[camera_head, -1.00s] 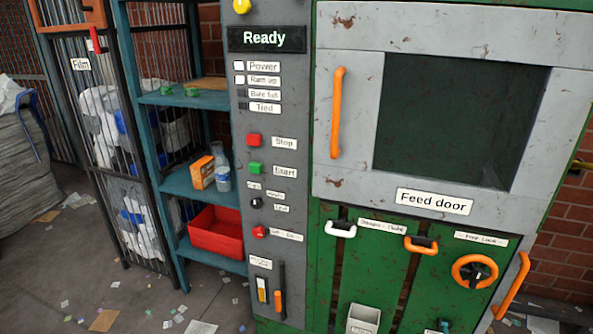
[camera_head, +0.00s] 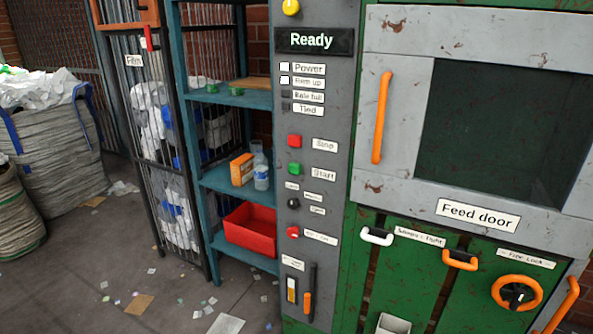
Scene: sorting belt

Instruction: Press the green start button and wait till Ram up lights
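The green start button (camera_head: 295,169) is on the grey control panel (camera_head: 318,215), left of its Start label (camera_head: 324,174). The red stop button (camera_head: 294,141) is just above it. The display (camera_head: 314,41) reads "Ready". Neither of my grippers is in view.
The green baler with its feed door (camera_head: 505,130) stands right of the panel. A teal shelf (camera_head: 230,98) holds a red bin (camera_head: 250,232), bottle and orange box. White sacks (camera_head: 55,130) stand at left. Scraps litter the open floor (camera_head: 120,270).

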